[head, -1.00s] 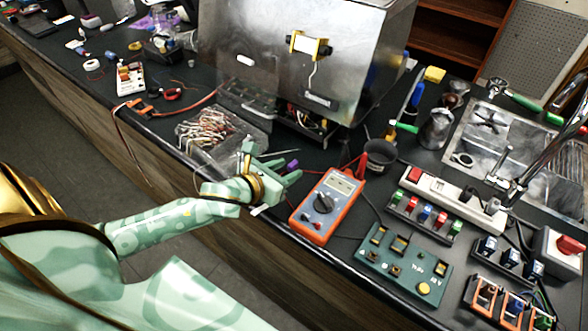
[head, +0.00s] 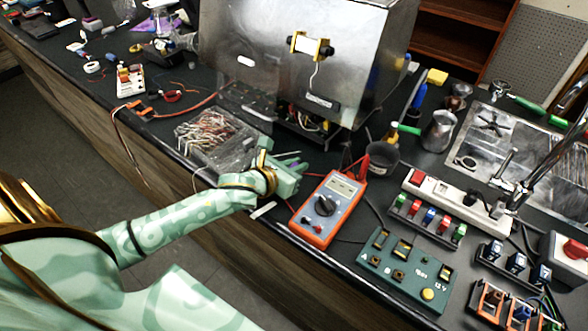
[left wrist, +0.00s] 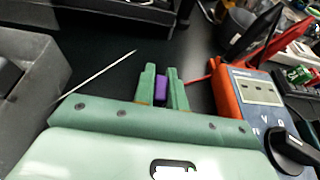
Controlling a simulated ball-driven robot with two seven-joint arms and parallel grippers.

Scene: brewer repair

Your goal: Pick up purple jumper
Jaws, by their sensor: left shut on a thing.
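The purple jumper (left wrist: 161,88) sits between the two green fingers of my left gripper (left wrist: 162,84) in the left wrist view. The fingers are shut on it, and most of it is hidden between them. In the head view my left gripper (head: 292,168) is over the black counter, between the box of wires and the orange multimeter; the jumper is barely visible there. My right gripper is not in view.
An orange multimeter (head: 328,208) lies just right of my left gripper. A clear box of wires (head: 218,138) stands to its left. The steel brewer (head: 300,60) is behind. A green board (head: 405,268) and a white power strip (head: 455,195) lie to the right.

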